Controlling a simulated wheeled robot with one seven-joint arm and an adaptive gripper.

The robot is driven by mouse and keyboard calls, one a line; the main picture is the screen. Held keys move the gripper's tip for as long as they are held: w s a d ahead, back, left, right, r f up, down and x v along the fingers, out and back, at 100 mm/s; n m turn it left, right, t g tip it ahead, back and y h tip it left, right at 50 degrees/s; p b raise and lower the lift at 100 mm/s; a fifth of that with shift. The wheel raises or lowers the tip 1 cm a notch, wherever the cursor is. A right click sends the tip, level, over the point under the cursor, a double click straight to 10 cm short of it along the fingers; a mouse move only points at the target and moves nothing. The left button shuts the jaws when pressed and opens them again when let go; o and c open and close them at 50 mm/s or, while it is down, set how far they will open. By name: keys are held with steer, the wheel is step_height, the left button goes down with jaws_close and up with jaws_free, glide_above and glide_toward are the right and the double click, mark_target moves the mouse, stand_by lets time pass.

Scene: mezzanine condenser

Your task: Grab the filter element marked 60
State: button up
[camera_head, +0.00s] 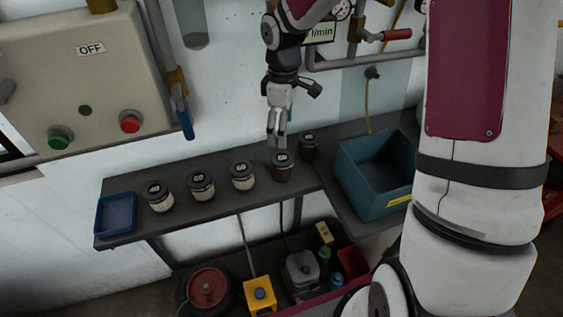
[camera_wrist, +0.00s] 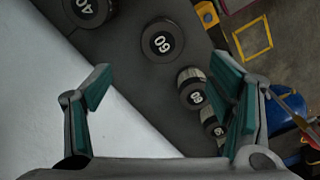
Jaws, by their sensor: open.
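Several filter elements with dark round lids stand in a row on the dark shelf. The dark-bodied one (camera_head: 283,168) right below my gripper (camera_head: 277,145) has a lid that seems to read 60 in the wrist view (camera_wrist: 162,42). The pale ribbed one to its left (camera_head: 242,178) also seems to read 60 in the head view; its number is unclear in the wrist view (camera_wrist: 195,92). Further left are two more pale ones (camera_head: 201,188) and (camera_head: 159,200). A dark one (camera_head: 309,148) stands back right, its lid apparently reading 40 in the wrist view (camera_wrist: 88,10). My gripper is open, empty, pointing down.
A small blue tray (camera_head: 117,216) sits at the shelf's left end. A teal bin (camera_head: 350,178) stands to the right. A control box (camera_head: 85,75) and pipes line the wall behind. Tools and a yellow box (camera_head: 260,298) lie below the shelf.

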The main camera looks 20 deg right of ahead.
mark_target(283, 157)
step_height(283, 157, down, 13)
steer(key=shift+s+f+p, duration=0.1)
steer(key=shift+s+p, duration=0.05)
steer(key=shift+p, duration=0.4)
steer(key=c, duration=1.3)
